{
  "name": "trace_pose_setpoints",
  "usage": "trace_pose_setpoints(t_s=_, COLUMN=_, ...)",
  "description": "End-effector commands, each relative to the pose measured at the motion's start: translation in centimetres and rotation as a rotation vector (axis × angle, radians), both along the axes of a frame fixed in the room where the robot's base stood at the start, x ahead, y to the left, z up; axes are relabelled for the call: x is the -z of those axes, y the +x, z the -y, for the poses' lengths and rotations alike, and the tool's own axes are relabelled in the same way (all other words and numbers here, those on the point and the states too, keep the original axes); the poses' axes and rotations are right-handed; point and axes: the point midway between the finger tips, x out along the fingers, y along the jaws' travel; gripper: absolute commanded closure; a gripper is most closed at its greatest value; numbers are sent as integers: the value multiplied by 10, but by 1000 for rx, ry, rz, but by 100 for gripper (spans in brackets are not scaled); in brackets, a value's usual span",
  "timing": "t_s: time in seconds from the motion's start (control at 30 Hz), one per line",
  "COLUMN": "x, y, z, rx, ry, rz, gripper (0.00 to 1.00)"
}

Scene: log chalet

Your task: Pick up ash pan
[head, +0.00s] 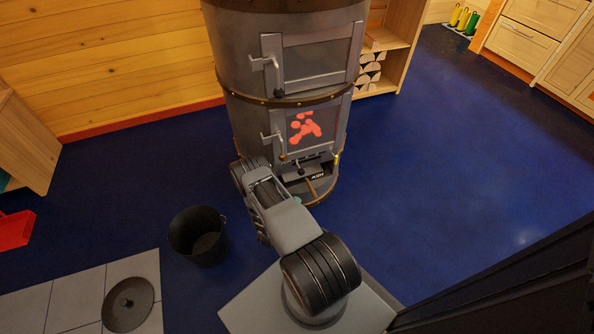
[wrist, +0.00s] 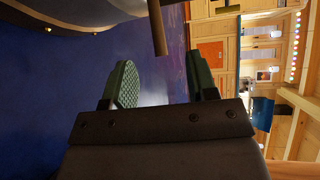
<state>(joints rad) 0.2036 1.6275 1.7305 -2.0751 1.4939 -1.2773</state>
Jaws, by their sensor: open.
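The ash pan (head: 317,176) shows as a dark front with a pale "ASH" marking, low in the stove (head: 240,85), under the glowing fire door. A brown bar, seemingly its handle (head: 319,187), sticks out in front; part is hidden behind my arm in the head view. In the wrist view a brown bar, probably the same handle (wrist: 157,28), comes down from the top edge, just beyond the fingertips. My gripper (wrist: 162,78) is open, its green-padded fingers apart with nothing between them. In the head view it is mostly hidden behind my arm, close to the stove's base.
A black bucket (head: 198,237) stands on the blue floor left of my arm. A round dark lid (head: 128,303) lies on grey tiles (head: 75,313). A wooden shelf with logs (head: 372,70) stands right behind the stove. The floor to the right (head: 440,150) is clear.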

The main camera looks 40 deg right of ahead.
Motion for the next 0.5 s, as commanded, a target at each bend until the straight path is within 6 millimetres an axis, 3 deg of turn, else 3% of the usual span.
trace_pose_setpoints(t_s=0.1, x=13, y=2, z=13, rx=-14, ry=-1, rz=-15, gripper=47)
trace_pose_setpoints(t_s=0.5, x=22, y=21, z=68, rx=-20, ry=-2, rz=-15, gripper=47)
